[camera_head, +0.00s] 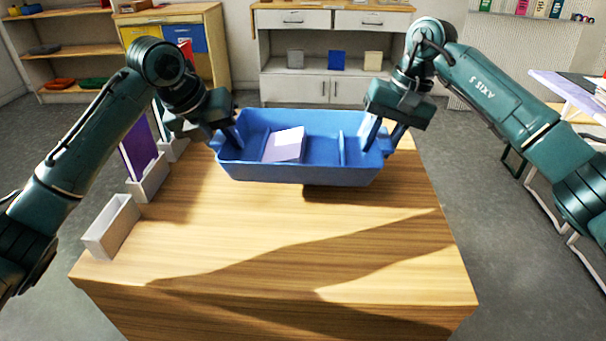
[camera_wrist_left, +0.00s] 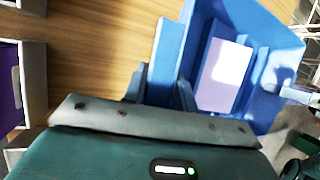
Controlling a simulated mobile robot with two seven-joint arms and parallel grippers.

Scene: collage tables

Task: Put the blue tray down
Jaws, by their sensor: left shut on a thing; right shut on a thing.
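The blue tray (camera_head: 300,174) hangs level a little above the far part of the wooden table (camera_head: 300,240), with its shadow on the wood below it. A pale lilac block (camera_head: 285,145) lies in its left part, left of a blue divider. My left gripper (camera_head: 228,138) is shut on the tray's left end. My right gripper (camera_head: 383,140) is shut on its right end.
Along the table's left edge stand an empty white holder (camera_head: 111,226) and another white holder (camera_head: 149,180) with a purple panel (camera_head: 137,150) in it. The middle and front of the table are clear. A cabinet (camera_head: 330,90) stands behind, across the floor.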

